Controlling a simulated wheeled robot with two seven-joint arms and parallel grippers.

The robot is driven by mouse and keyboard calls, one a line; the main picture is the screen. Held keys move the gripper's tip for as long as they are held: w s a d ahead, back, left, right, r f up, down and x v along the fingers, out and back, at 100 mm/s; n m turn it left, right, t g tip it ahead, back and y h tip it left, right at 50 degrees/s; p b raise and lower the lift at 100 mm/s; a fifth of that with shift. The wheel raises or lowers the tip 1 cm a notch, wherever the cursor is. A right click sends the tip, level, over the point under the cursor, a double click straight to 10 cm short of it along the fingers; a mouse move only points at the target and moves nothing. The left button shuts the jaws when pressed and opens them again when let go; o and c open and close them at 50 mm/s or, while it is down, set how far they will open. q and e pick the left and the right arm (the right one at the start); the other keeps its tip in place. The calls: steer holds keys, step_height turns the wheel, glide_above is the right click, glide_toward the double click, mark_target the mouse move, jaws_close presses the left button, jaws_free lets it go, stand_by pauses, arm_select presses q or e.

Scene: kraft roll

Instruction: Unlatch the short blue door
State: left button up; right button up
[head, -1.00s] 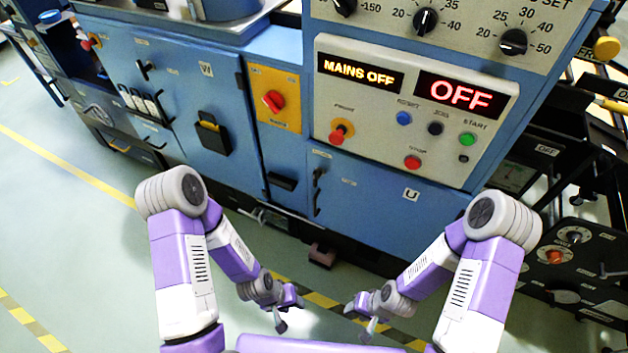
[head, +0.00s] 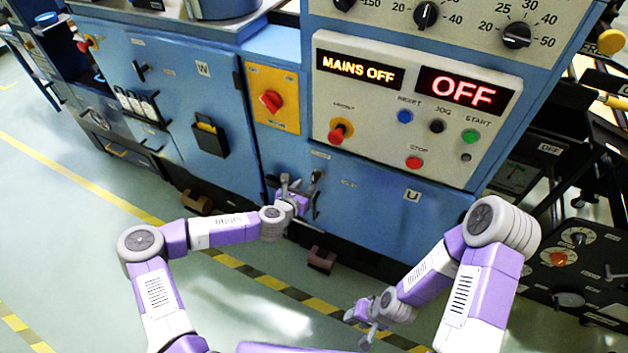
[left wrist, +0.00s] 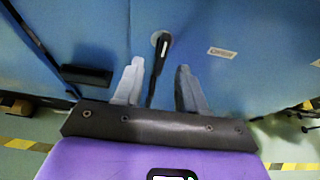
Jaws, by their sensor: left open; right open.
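The short blue door (head: 364,196), marked U, is the low panel under the control panel and looks closed. Its black latch handle (left wrist: 159,62) hangs from a round pale boss and points down in the left wrist view. My left gripper (head: 301,181) is at the door's left edge, in front of the handle. In the left wrist view its two fingers (left wrist: 157,82) are open, one on each side of the handle; I cannot tell whether they touch it. My right gripper (head: 364,325) is open and empty, low over the floor, away from the door.
The tall blue door W (head: 180,80) with a black pocket (head: 210,139) is to the left. A yellow plate with a red rotary switch (head: 271,102) and the control panel (head: 430,100) are above. A brown block (head: 321,260) stands low at the cabinet's foot.

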mark_target(313, 180)
arm_select(q)
steer(key=shift+b+x, duration=0.65)
steer(key=shift+x, duration=2.9)
steer(key=shift+s+d, duration=0.1)
jaws_close()
